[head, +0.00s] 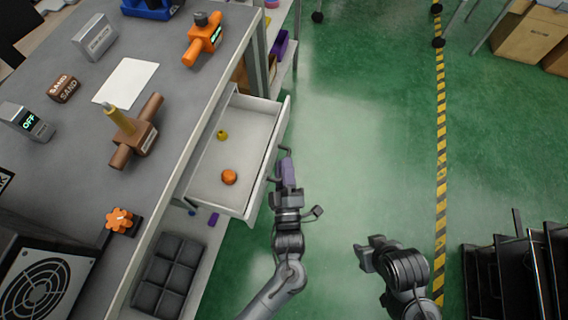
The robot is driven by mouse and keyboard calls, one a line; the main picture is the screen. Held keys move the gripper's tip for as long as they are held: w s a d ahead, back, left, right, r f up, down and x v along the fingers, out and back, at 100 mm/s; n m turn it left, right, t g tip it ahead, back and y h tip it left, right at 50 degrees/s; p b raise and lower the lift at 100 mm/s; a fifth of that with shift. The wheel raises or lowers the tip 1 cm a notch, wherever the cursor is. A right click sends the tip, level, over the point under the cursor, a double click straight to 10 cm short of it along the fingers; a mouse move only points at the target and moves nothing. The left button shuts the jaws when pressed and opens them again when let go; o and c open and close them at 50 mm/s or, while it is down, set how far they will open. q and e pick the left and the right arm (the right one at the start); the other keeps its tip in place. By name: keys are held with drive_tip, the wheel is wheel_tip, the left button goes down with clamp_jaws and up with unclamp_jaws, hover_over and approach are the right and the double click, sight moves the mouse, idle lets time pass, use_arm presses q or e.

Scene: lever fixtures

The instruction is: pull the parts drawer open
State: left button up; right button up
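The parts drawer (205,183) is pulled out from under the grey workbench, so its white inside shows. A small yellow thing (222,135) and an orange round thing (229,177) lie in it. The dark drawer handle (286,150) is on the drawer's front, facing right. My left gripper (286,170) is at the handle, its fingers close together over the handle's middle and hiding it. My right gripper (366,249) is apart from the drawer, over the green floor to the right; its fingers are too unclear to judge.
The workbench (75,115) holds an orange valve-like fixture (203,38), a brown fixture with a yellow lever (136,137), and an orange knob (120,220). A black rack (515,275) stands at lower right. The green floor (365,120) between is clear.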

use_arm(q)
drive_tip(key=p+v, duration=0.2)
drive_tip(key=v, duration=0.8)
